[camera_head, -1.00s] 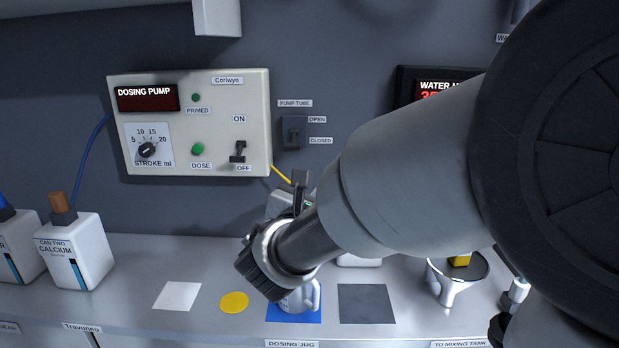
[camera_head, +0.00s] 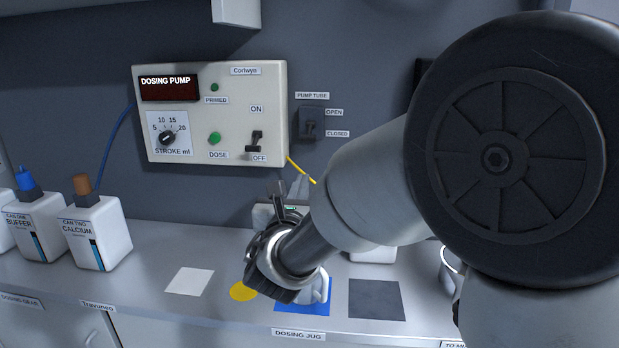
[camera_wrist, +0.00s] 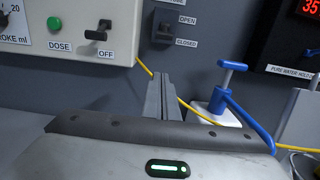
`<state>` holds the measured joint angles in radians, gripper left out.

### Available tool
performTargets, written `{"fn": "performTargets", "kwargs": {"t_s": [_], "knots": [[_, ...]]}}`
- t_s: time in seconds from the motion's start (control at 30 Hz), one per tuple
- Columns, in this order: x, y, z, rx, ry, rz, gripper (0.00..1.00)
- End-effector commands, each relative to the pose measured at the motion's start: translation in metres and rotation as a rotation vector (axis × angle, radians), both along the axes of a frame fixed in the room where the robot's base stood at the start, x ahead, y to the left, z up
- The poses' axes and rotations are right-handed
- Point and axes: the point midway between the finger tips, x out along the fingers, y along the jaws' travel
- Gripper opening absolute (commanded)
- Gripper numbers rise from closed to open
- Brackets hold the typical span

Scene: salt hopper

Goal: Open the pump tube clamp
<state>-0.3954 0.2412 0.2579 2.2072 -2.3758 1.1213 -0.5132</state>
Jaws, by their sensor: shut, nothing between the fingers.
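The pump tube clamp (camera_head: 310,126) is a small dark block with a lever, on the back wall right of the dosing pump. Its lever sits low, near the CLOSED label (camera_head: 338,134); the OPEN label (camera_head: 334,112) is above. The clamp also shows at the top of the wrist view (camera_wrist: 165,27). My gripper (camera_head: 301,180) is below the clamp, apart from it. In the wrist view its grey fingers (camera_wrist: 163,80) are together and empty, pointing toward the wall just under the clamp.
The dosing pump panel (camera_head: 215,113) with its ON/OFF switch is left of the clamp. A yellow tube (camera_wrist: 146,68) passes behind my fingers. A blue-handled fitting (camera_wrist: 229,95) stands to the right. A jug (camera_head: 318,289) is on a blue mat below; white bottles (camera_head: 97,235) stand left.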

Motion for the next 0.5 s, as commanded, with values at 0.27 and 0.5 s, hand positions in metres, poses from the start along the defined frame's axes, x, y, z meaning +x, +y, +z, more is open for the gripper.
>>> {"fn": "performTargets", "kwargs": {"t_s": [0.27,0.5], "knots": [[0.061,-0.003,0.002,0.001,0.0,-0.004,0.0],[0.082,-0.003,0.03,0.002,-0.003,-0.001,0.0]]}}
